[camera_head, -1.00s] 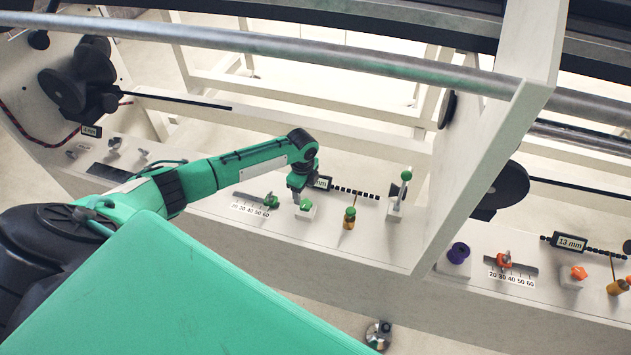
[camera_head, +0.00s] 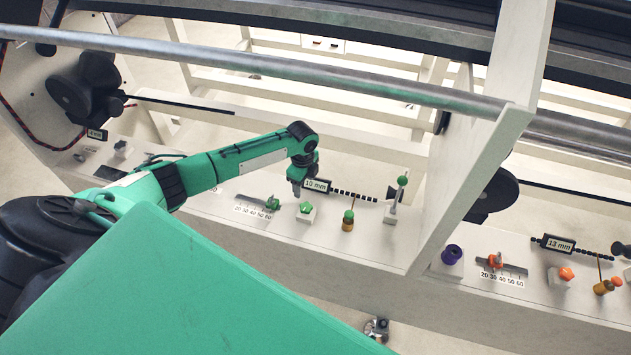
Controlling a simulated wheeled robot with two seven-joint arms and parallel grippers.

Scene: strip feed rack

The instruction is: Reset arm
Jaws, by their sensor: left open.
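My left arm comes in from the left over the rack's white panel. The fingertips are small and dark against the panel. A green slider (camera_head: 272,203) on a scale sits to the left, and a small label reading 10 mm (camera_head: 317,185) shows just right of the fingers. My right gripper is not in view.
A white upright divider (camera_head: 480,170) separates the bay with the purple knob (camera_head: 452,254), orange slider (camera_head: 496,261) and orange knob (camera_head: 566,274). A metal rail (camera_head: 270,67) crosses above.

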